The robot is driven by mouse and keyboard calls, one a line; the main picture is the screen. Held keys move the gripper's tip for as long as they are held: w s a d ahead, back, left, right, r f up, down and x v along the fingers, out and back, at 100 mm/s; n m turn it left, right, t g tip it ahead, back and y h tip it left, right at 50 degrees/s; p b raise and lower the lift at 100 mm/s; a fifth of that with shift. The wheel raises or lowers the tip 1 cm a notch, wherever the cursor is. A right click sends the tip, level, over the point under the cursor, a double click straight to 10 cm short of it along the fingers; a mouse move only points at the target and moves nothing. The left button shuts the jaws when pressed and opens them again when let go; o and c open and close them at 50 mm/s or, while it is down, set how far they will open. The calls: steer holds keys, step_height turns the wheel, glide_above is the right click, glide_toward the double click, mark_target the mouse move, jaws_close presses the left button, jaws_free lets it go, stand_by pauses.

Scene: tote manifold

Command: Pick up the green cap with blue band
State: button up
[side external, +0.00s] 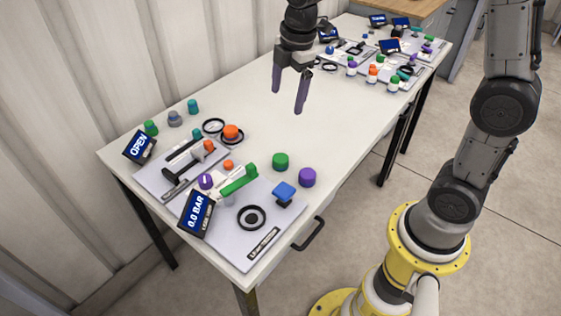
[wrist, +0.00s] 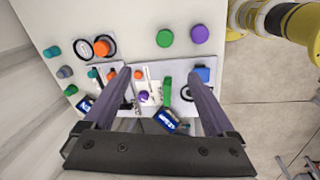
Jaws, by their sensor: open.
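A larger green cap (side external: 280,161) stands on the bare table at the right of the near panel; it also shows in the wrist view (wrist: 165,38). A smaller green cap (side external: 151,128) stands by the OPEN display at the left; it also shows in the wrist view (wrist: 70,90). I cannot make out a blue band on either. My gripper (side external: 288,98) hangs well above the table, fingers pointing down and apart, with nothing between them. In the wrist view, the fingers (wrist: 158,73) straddle the panel area, below the larger green cap in the picture.
A purple cap (side external: 307,177) stands close to the larger green cap. A teal cap (side external: 193,106) and a grey-blue cap (side external: 175,118) stand near the wall. The near panel (side external: 222,241) carries a green lever, blue knob and 0.0 BAR display. The table's middle is clear.

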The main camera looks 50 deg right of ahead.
steer(key=g, duration=0.1)
glide_above(282, 156)
step_height(282, 156, down, 5)
steer(key=shift+g, duration=0.4)
steer(key=f, duration=1)
steer(key=shift+s+a, duration=0.3)
steer(key=shift+s, duration=0.05)
steer(key=shift+w+d+f, duration=0.15)
steer(key=shift+f, duration=1.3)
steer(key=shift+w+d+f, duration=0.1)
steer(key=shift+w+f, duration=0.05)
steer(key=shift+f, duration=1.25)
jaws_close()
